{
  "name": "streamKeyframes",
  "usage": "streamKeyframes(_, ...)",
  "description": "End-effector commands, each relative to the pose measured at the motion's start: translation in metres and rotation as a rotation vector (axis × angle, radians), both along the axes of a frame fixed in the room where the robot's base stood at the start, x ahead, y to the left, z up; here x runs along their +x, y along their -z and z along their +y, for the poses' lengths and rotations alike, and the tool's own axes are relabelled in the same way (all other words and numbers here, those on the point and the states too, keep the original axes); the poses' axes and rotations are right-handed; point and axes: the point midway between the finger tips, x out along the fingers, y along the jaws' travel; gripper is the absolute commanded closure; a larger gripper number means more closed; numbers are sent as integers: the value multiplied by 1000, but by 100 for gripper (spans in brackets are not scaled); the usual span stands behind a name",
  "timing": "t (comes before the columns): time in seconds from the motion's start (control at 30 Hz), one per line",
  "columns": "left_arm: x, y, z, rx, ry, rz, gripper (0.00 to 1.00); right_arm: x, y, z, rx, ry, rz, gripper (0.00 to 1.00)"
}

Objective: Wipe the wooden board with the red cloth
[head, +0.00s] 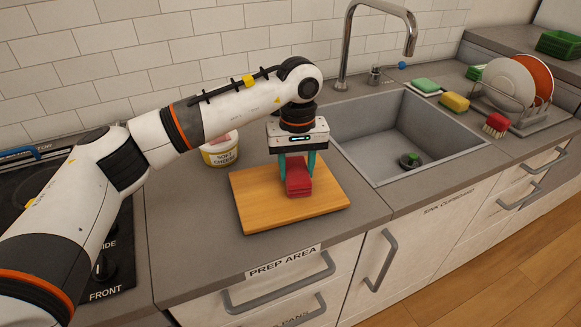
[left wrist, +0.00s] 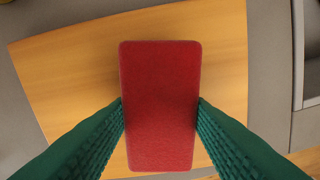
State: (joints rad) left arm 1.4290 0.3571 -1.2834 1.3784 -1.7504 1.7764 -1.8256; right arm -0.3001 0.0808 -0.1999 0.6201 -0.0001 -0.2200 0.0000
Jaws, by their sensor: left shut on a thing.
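The wooden board (head: 262,211) lies on the grey counter, left of the sink; it also fills much of the left wrist view (left wrist: 70,75). The red cloth (head: 298,183) is a folded, block-like pad over the middle of the board. My left gripper (head: 297,172) points down and is shut on the red cloth, with a green finger along each long side. In the left wrist view the cloth (left wrist: 160,100) sits between both fingers. I cannot tell whether its underside touches the board. My right gripper is not in view.
A soft cheese tub (head: 220,150) stands behind the board, partly behind my arm. The sink (head: 400,135) is to the right. Green and yellow sponges (head: 454,102), a red brush (head: 496,125) and a dish rack with plates (head: 510,85) are further right. A stove (head: 110,240) is at left.

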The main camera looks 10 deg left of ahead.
Motion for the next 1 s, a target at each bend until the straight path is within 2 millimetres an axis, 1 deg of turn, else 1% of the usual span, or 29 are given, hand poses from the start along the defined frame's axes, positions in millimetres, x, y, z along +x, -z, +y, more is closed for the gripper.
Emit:
streamKeyframes(0.3, 14, 2, -25, -1, 0, -1, 88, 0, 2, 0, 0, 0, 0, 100)
streamKeyframes(0.5, 17, 3, -31, 0, 0, -1, 88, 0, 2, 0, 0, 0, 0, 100)
streamKeyframes(0.67, 16, 2, -29, 0, -1, 1, 88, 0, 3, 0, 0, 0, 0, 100)
streamKeyframes(1.0, 2, 1, -3, 0, -1, 0, 88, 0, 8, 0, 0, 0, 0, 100)
